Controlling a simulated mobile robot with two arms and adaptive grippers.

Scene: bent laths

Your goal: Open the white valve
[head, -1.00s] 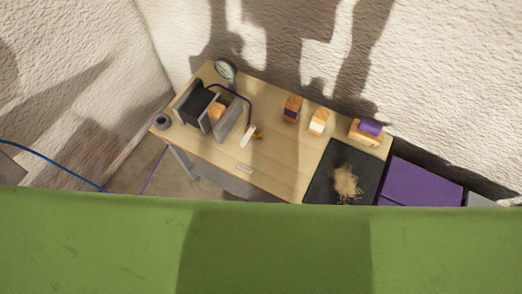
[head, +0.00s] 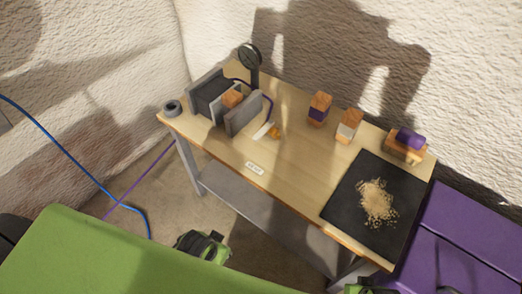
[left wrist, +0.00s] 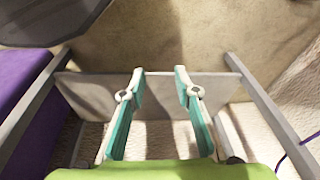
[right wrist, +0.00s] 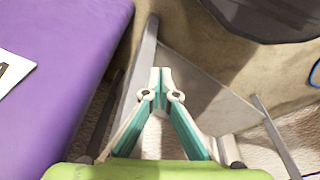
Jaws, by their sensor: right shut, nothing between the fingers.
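The white valve shows in the head view as a white lever (head: 263,131) with a small brass-coloured body (head: 274,132) beside it. It is on the wooden table, just in front of the grey box-like stand, near the end of a purple hose (head: 270,101). The lever's exact angle to the body is too small to tell. My left gripper (left wrist: 161,71) is open and empty in the left wrist view. My right gripper (right wrist: 160,71) is shut with its fingertips together and nothing between them. Both are over the floor and table legs, away from the valve, which neither wrist view shows.
A round gauge (head: 250,56) stands behind the grey stand (head: 244,116). Blocks (head: 319,108) and (head: 349,125), a purple-topped wooden piece (head: 405,146) and a black mat (head: 350,205) with shavings are farther right. A purple bench (head: 470,230) adjoins.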

